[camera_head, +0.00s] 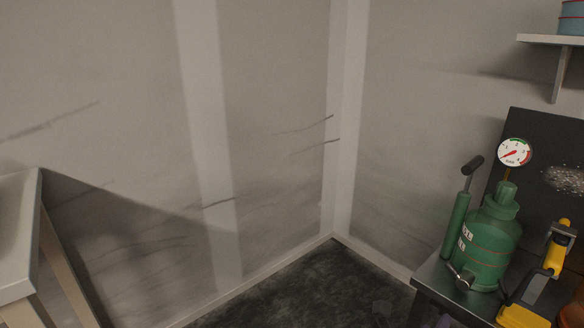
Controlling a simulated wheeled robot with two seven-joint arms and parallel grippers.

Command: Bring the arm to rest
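Neither of my grippers shows in the head view, and I see no arm that I can make out for sure. At the right, a green tank (488,245) stands upright on a dark bench (451,295). A round white dial gauge (514,152) with a red needle sits on top of it. A green hand pump (457,222) with a dark handle is at its left side. A yellow and dark tool-like object (547,268) is to the right of the tank; its lower part is cut off by the frame edge.
A pale table (16,235) stands at the far left. A wall shelf (548,39) holds a blue and red container (571,18) at the upper right. A dark panel (540,135) is behind the tank. The dark floor (310,285) between table and bench looks mostly clear.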

